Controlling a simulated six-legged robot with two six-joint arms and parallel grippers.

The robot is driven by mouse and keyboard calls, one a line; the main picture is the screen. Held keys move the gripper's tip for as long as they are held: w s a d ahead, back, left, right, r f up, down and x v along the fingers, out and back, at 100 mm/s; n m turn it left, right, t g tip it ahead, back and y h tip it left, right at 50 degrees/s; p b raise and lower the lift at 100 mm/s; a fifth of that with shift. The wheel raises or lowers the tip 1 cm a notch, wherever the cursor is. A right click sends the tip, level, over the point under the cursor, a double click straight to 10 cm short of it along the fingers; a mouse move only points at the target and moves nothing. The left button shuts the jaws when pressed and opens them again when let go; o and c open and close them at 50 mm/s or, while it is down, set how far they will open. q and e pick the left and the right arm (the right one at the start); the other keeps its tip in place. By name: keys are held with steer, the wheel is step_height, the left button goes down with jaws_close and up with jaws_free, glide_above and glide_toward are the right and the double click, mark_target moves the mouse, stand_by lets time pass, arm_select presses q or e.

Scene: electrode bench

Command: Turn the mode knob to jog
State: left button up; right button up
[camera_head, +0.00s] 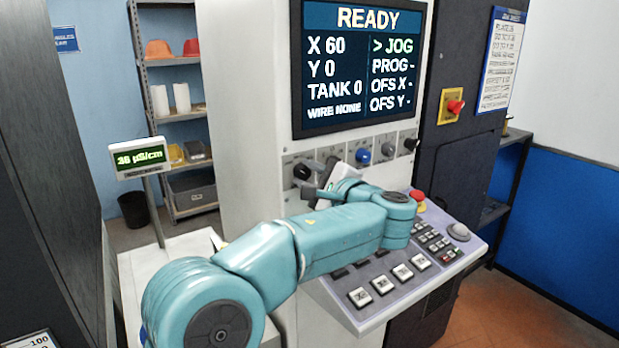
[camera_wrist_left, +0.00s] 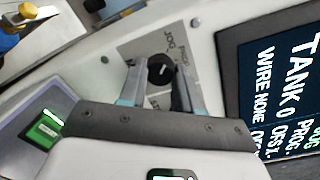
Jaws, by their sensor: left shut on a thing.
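The black mode knob (camera_head: 302,171) is at the left end of the knob row under the screen. In the left wrist view the knob (camera_wrist_left: 160,68) sits on a grey plate (camera_wrist_left: 138,48) with JOG and PROG lettering. My left gripper (camera_head: 311,180) reaches the knob from the front. In the left wrist view its two fingers (camera_wrist_left: 161,76) stand on either side of the knob and are shut on it. The knob's exact pointing direction is hard to read. The screen (camera_head: 362,68) shows READY, with the arrow mark beside JOG. My right gripper is not in view.
A blue knob (camera_head: 363,156) and other dark knobs are to the right in the same row. Below is a sloped panel with several buttons (camera_head: 381,284) and a red stop button (camera_head: 417,196). A small meter (camera_head: 141,158) stands at the left.

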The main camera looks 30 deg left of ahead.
arm_select(q)
steer(key=o, duration=1)
steer(key=shift+o, duration=0.2)
steer(key=shift+d, duration=0.1)
steer(key=shift+s+d, duration=0.1)
steer(key=shift+d, duration=0.2)
steer(key=b+v, duration=0.1)
steer(key=v, duration=1.4)
steer(key=shift+d+b, duration=0.3)
steer(key=shift+b, duration=0.1)
steer(key=shift+s, duration=0.15)
